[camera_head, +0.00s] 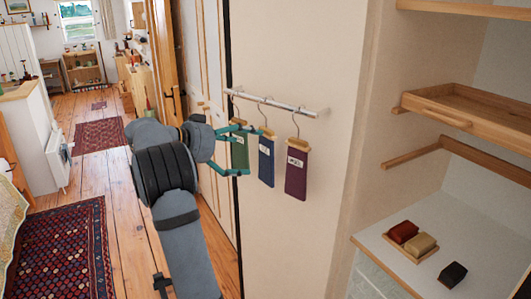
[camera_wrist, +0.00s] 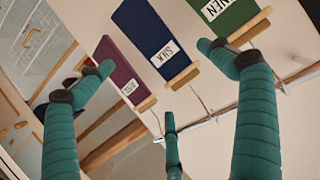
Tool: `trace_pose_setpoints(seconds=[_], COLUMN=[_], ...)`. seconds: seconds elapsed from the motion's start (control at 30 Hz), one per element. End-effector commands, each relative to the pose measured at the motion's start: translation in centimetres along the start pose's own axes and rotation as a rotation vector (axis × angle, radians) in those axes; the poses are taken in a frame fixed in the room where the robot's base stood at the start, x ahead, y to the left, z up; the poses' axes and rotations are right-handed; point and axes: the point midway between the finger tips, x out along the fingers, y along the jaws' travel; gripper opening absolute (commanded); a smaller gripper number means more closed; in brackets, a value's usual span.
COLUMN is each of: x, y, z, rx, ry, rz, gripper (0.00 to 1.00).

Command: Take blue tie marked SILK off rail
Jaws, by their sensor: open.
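The blue tie (camera_head: 266,162) hangs from a hook in the middle of the metal rail (camera_head: 290,106), between a green tie (camera_head: 240,153) and a purple tie (camera_head: 296,175). In the wrist view the blue tie (camera_wrist: 152,30) carries a white label reading SILK. The green tie (camera_wrist: 228,12) reads LINEN, and the purple tie's label is too small to read. My gripper (camera_head: 254,151) is open in front of the green and blue ties. In the wrist view my gripper (camera_wrist: 155,58) has its fingers spread on either side of the blue tie, with nothing held.
A wooden drawer tray (camera_head: 470,108) juts out at the right. On the shelf below are a small board with a red block (camera_head: 403,232) and a tan block (camera_head: 421,244), and a black block (camera_head: 453,275). A door (camera_head: 208,75) stands left of the rail.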

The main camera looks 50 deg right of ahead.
Motion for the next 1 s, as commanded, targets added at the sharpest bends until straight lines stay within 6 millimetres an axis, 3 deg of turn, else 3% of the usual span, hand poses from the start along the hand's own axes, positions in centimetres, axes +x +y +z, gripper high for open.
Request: trace_pose_setpoints(seconds=[0.2,0.43,0.7,1.0], x=[3.3,5.1,8.8,9.4], y=[0.2,0.2,0.2,0.2], z=[-0.4,-0.7,-0.8,-0.5], rx=[0.000,-0.002,-0.003,-0.001], ry=[0.000,-0.002,-0.002,-0.002], rz=[0.006,0.006,0.004,0.001], gripper=[0.93,0.93,0.93,0.93])
